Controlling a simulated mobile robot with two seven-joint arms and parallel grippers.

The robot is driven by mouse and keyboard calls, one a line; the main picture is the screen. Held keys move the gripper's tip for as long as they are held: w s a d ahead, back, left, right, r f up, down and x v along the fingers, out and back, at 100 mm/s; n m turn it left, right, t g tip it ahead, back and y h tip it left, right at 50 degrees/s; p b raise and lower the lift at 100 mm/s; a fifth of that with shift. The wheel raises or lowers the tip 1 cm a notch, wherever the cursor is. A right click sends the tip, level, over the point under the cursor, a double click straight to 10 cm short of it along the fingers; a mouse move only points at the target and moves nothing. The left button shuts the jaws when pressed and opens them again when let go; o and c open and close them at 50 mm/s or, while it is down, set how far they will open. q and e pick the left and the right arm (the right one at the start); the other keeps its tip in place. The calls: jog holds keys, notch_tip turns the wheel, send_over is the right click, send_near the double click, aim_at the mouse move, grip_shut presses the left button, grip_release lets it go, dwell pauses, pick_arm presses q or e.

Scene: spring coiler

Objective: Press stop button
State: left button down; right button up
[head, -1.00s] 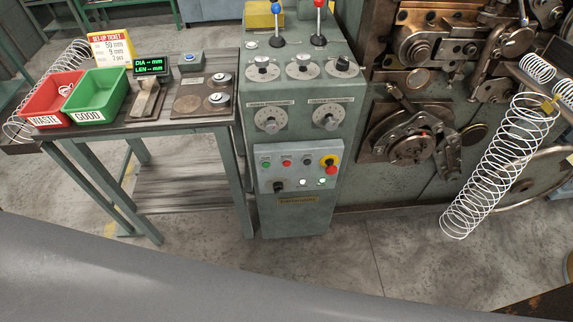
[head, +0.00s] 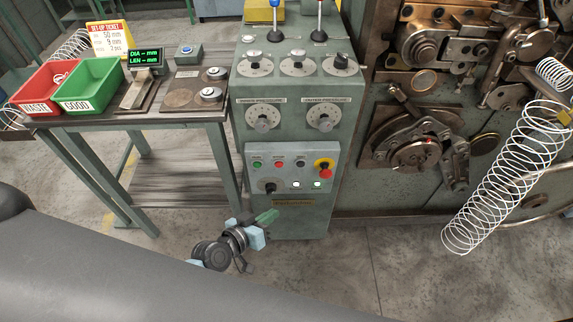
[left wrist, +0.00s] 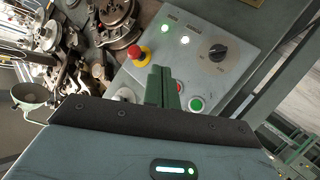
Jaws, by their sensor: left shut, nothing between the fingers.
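The grey-green control panel (head: 310,182) on the machine's front holds a small red button (head: 279,164) between a green button (head: 257,164) and a dark one. A red mushroom button on a yellow collar (head: 324,168) sits at its right. My left gripper (head: 268,217) is shut and empty, low in front of the panel, apart from the buttons. In the left wrist view, its closed fingers (left wrist: 162,87) point at the panel. The mushroom button (left wrist: 140,54) is left of them and the green button (left wrist: 197,104) right. The small red button (left wrist: 179,87) is partly hidden by the fingers. My right gripper is out of view.
A black selector knob (head: 270,187) and lit white lamps are low on the panel. A side table (head: 120,118) with red and green bins stands left. A wire spring (head: 495,185) hangs right. The floor before the machine is open.

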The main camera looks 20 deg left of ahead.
aim_at(279, 165)
pick_arm(q)
jog(key=shift+t, duration=0.3)
jog(key=w, duration=0.1)
jog(key=w+r, duration=0.1)
jog(key=w, duration=0.1)
jog(key=shift+w+d+r, duration=0.25)
jog(key=shift+w+d, duration=0.1)
jog(key=shift+w, duration=0.05)
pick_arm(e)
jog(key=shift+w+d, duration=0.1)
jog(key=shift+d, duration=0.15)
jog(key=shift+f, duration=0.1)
